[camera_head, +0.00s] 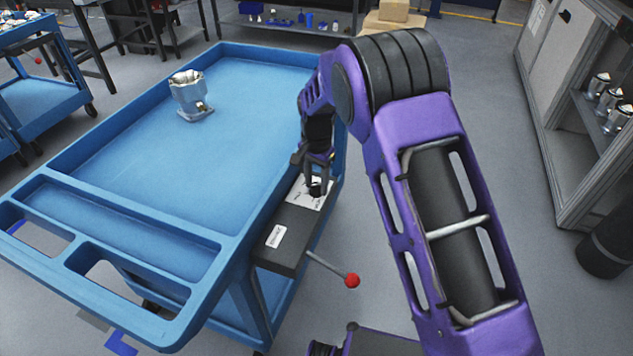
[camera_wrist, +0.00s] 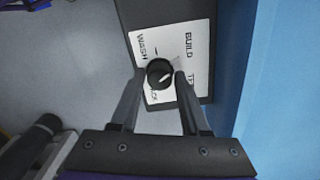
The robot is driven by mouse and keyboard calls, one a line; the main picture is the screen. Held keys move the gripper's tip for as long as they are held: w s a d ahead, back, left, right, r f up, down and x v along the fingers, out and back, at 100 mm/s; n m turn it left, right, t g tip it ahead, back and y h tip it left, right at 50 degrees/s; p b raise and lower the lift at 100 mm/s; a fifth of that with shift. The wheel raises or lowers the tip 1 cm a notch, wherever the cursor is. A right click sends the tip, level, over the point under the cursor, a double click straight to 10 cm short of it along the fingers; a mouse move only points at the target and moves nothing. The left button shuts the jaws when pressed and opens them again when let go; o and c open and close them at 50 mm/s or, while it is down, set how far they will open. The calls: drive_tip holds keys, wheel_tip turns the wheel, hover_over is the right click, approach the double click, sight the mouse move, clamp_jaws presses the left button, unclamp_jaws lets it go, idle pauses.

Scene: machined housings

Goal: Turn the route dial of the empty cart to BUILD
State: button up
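The route dial is a round black knob (camera_wrist: 160,73) with a white mark, on a white label plate (camera_wrist: 190,40) lettered WASH at left, BUILD at upper right and other words partly covered. I cannot tell which word the mark points to. The plate also shows in the head view (camera_head: 297,194), on a dark box at the right side of a blue cart (camera_head: 235,150). That cart is not empty: a shiny metal housing (camera_head: 190,97) stands on its tray. My gripper (camera_wrist: 160,74) has one finger on each side of the knob; whether both touch it is unclear.
A lever with a red ball (camera_head: 352,281) sticks out from the box below the plate. Another blue cart (camera_head: 40,100) stands at far left. A grey cabinet (camera_head: 560,110) with metal housings (camera_head: 610,100) stands at right.

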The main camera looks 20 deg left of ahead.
sight(317, 185)
drive_tip(key=o, duration=0.3)
drive_tip(key=shift+o, duration=0.2)
wheel_tip(317, 185, up, 18)
drive_tip(key=p, duration=0.2)
drive_tip(key=shift+f, duration=0.25)
